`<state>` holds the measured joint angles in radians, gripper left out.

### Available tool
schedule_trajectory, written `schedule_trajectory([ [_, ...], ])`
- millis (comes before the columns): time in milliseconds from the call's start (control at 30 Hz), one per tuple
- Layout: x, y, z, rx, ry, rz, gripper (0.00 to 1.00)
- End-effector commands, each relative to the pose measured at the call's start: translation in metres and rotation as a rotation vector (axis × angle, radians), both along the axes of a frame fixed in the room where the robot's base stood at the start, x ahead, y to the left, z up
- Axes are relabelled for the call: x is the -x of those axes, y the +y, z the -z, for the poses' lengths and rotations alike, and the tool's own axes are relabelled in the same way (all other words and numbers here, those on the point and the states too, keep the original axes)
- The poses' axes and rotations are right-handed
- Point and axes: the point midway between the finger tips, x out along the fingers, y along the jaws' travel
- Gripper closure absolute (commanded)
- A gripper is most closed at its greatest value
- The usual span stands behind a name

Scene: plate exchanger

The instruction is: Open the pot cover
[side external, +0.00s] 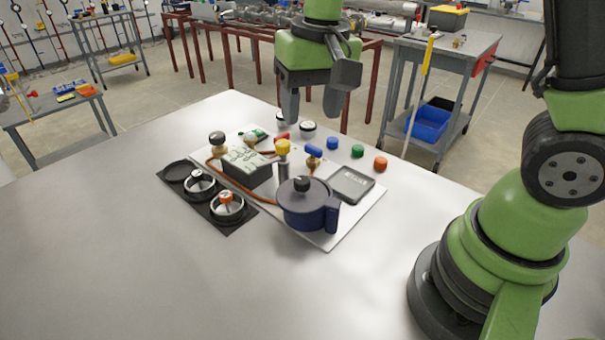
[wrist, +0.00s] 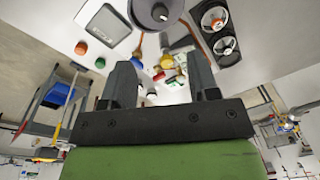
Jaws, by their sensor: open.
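A dark blue pot (side external: 309,214) stands on the white board (side external: 330,238) in the side view, with its handle towards the right front. Its cover (side external: 304,187) sits on top and has a black knob (side external: 302,183). The pot shows partly at the top edge of the wrist view, where the knob (wrist: 160,12) is visible. My gripper (side external: 318,110) is open and empty, pointing down above and behind the board, well clear of the pot. In the wrist view the two fingers of my gripper (wrist: 160,82) stand apart with nothing held between them.
A grey scale (side external: 351,184), a dark box (side external: 248,167), a yellow-topped valve (side external: 283,147) and coloured knobs, including an orange one (side external: 380,164), surround the pot. The table's front is clear.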

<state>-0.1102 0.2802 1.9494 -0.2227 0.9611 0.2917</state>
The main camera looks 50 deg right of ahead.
Motion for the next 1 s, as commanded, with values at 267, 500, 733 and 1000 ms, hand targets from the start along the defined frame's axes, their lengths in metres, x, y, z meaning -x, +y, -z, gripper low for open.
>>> schedule_trajectory([
  [267,-0.015,0.003,0.037,0.034,0.086,0.010,0.45],
  [500,-0.014,0.003,0.072,0.034,0.093,0.011,0.45],
  [733,-0.014,0.003,0.112,0.033,0.090,0.010,0.45],
  [1000,-0.015,0.003,0.133,0.032,0.086,0.011,0.45],
])
